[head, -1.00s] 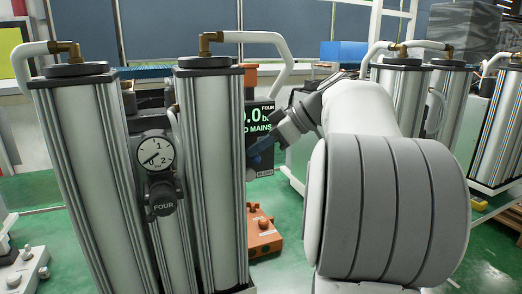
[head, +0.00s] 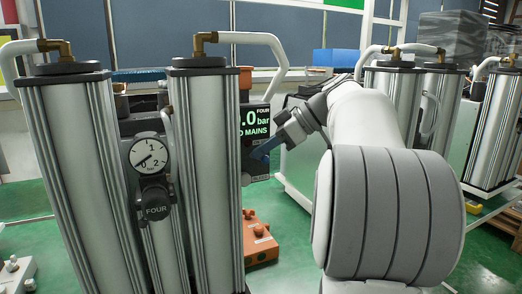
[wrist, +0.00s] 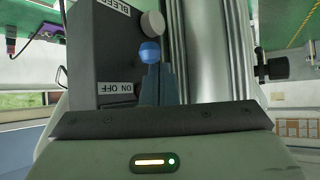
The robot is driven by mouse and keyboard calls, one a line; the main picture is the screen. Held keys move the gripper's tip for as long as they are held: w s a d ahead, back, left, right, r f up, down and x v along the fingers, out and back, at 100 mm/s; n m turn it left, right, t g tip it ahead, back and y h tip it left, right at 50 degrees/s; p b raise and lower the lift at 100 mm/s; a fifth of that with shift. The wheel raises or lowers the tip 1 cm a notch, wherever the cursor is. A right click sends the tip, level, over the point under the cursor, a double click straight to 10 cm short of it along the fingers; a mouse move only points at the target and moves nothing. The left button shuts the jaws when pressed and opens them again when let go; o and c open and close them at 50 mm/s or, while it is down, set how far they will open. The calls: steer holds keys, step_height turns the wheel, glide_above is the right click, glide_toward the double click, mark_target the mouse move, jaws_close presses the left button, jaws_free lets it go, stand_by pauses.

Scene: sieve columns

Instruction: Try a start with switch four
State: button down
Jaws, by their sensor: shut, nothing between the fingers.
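The control box (wrist: 112,60) of unit four is in the wrist view, with an upside-down ON OFF label. A round blue knob (wrist: 149,52), seemingly the switch's tip, stands out beside that label. My gripper (wrist: 150,72) is shut and empty, its blue fingertips right at the knob; I cannot tell whether they touch it. In the head view my gripper (head: 262,152) is at the lower right of the lit display (head: 255,122), marked FOUR. The display shows ".0 bar" and "MAINS", its left part hidden by a column. The head view does not clearly show the switch.
A grey knob (wrist: 152,25) sits by the BLEED label. Two tall silver columns (head: 205,170) with hoses stand left of my arm, with a gauge (head: 148,154) and a FOUR regulator (head: 156,203) between them. An orange block (head: 260,243) is on the green floor. More columns (head: 388,105) stand right.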

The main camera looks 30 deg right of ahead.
steer(key=shift+s+d, duration=0.1)
steer(key=shift+d, duration=0.05)
steer(key=shift+s+d, duration=0.3)
steer(key=shift+d, duration=0.1)
steer(key=shift+f, duration=0.1)
steer(key=w+d+r+p, duration=0.1)
steer(key=d+r+p, duration=0.5)
steer(key=d+p, duration=0.1)
steer(key=shift+w+d+r, duration=0.15)
steer(key=shift+d+r, duration=0.05)
steer(key=shift+d, duration=0.2)
stand_by(0.4)
